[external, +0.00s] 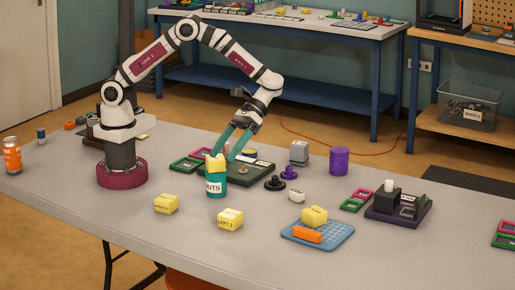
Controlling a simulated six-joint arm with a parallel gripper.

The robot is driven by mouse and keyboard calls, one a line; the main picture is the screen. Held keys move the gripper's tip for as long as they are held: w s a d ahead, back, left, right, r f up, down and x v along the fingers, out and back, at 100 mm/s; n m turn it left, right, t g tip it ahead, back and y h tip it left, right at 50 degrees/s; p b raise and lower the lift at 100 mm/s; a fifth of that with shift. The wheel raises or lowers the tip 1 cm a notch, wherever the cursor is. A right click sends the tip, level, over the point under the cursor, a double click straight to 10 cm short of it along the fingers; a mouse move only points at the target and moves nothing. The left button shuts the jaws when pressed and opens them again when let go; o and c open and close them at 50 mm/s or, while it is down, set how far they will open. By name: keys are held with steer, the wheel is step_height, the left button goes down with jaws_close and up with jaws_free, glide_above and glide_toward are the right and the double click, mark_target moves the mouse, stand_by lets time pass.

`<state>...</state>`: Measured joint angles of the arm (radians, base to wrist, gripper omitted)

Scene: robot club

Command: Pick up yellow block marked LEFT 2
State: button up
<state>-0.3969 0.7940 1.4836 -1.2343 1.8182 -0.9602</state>
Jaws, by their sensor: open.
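Several yellow blocks are in view. One yellow block (230,219) lies on the table in front of the teal cup, with small lettering that seems to read LEFT 2. Another yellow block (166,203) lies to its left; its lettering is too small to read. A third yellow block (314,215) is on the blue grid tray (322,240). A yellow piece (215,162) shows at the top of the teal cup marked NUTS (215,185). My gripper (221,154) points down with its teal fingers apart, just above the cup and close to the yellow piece. Any contact is unclear.
An orange cylinder (307,234) lies on the blue tray. Black and purple knobs (289,173), a white block (297,195), a grey block (299,151) and a purple cylinder (339,161) stand to the right.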

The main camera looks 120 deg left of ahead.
steer(key=w+a+f+n+t+h, duration=0.1)
steer(key=f+n, duration=0.1)
steer(key=f, duration=0.1)
steer(key=w+a+f+n+h, duration=0.1)
steer(key=w+f+n, duration=0.1)
steer(key=w+a+f+n+t+h, duration=0.1)
steer(key=w+f, duration=0.1)
steer(key=f, duration=0.1)
steer(key=shift+w+a+f+n+t+h, duration=0.2)
steer(key=shift+a+f+n+t+h, duration=0.1)
steer(key=shift+a+n, duration=0.1)
glide_toward(225, 221)
steer(key=x, duration=0.5)
steer(key=shift+s+r, duration=0.1)
steer(key=shift+s, duration=0.05)
steer(key=x, duration=0.5)
steer(key=shift+d, duration=0.2)
steer(key=c, duration=1.5)
